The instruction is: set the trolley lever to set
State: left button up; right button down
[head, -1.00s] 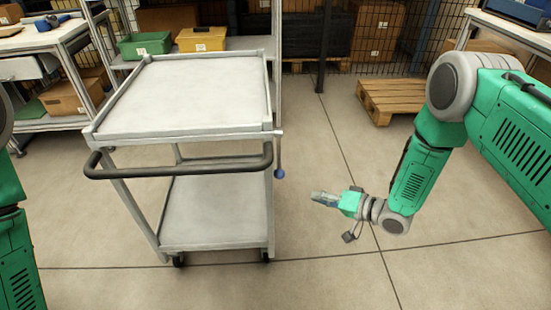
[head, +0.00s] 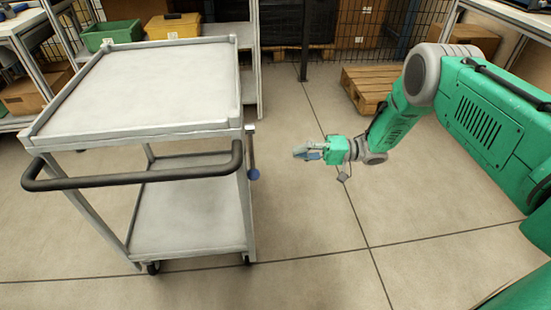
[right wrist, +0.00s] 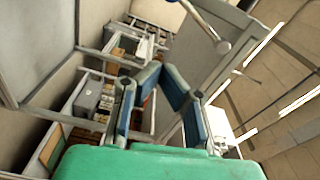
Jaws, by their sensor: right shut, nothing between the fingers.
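The grey trolley (head: 150,90) stands at left-centre in the head view, with a dark push handle across its front. Its lever (head: 251,150) is a thin rod at the front right corner, hanging down and ending in a blue ball knob (head: 253,174). My right gripper (head: 306,153) is shut and empty, to the right of the lever and apart from it. In the right wrist view its fingers (right wrist: 163,80) point towards the trolley, and the lever rod (right wrist: 208,28) shows at the top, with its knob mostly cut off. My left gripper is out of view.
A wooden pallet (head: 368,86) lies on the floor behind my right arm. A green bin (head: 113,35) and a yellow bin (head: 173,26) stand on a shelf behind the trolley. The floor right of the trolley is clear.

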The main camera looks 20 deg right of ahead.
aim_at(252, 156)
jog(key=a+b, duration=0.2)
jog(key=a, duration=0.8)
jog(key=shift+a+f, duration=0.3)
jog(key=shift+a, duration=0.05)
jog(key=shift+s+a, duration=0.1)
jog(key=shift+a, duration=0.05)
